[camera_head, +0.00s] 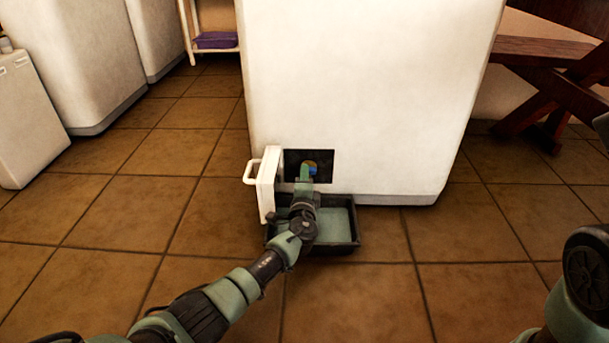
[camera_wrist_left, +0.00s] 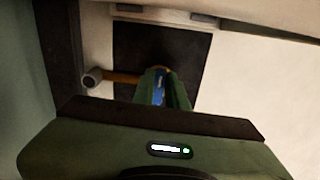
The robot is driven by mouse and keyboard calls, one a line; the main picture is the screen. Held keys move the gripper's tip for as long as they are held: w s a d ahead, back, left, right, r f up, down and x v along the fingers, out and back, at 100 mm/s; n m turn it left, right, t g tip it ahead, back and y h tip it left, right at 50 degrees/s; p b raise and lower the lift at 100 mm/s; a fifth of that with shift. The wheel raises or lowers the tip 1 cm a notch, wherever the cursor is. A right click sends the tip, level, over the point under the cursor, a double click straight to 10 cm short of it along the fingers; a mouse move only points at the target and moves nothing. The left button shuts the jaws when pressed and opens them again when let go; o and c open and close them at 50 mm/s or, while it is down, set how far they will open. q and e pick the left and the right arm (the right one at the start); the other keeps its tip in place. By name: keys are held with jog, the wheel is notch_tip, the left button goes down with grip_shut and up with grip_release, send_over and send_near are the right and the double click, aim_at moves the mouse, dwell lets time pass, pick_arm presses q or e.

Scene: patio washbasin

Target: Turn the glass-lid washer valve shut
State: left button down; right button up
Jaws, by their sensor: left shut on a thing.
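The washer (camera_head: 370,80) is the big white cabinet in the middle of the head view. A dark square opening (camera_head: 325,155) is low on its front. The valve (camera_head: 312,165) is in that opening, with blue and orange-yellow parts showing. My left gripper (camera_head: 306,174) reaches into the opening and is shut on the valve. In the left wrist view, the blue valve part (camera_wrist_left: 159,90) shows between the fingers, with an orange-brown pipe (camera_wrist_left: 122,77) behind. The fingers hide much of the valve. The washer's glass lid is not in view. My right gripper is not in view.
A white flap (camera_head: 268,185) with a handle stands open left of the opening. A dark tray (camera_head: 346,238) with grey-green inside lies on the tiles below, partly behind my left arm. A wooden bench (camera_head: 545,55) is at the right. Tiled floor is free left of the flap.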

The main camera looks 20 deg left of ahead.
pick_arm(q)
jog(key=shift+d+f+n, duration=0.1)
jog(key=shift+f+n, duration=0.1)
jog(key=shift+n, duration=0.2)
jog(key=c, duration=1.4)
grip_release()
jog(key=shift+c, duration=0.2)
jog(key=shift+r, duration=0.1)
jog(key=p+v, duration=0.4)
jog(key=v, duration=0.4)
jog(key=shift+p, duration=0.4)
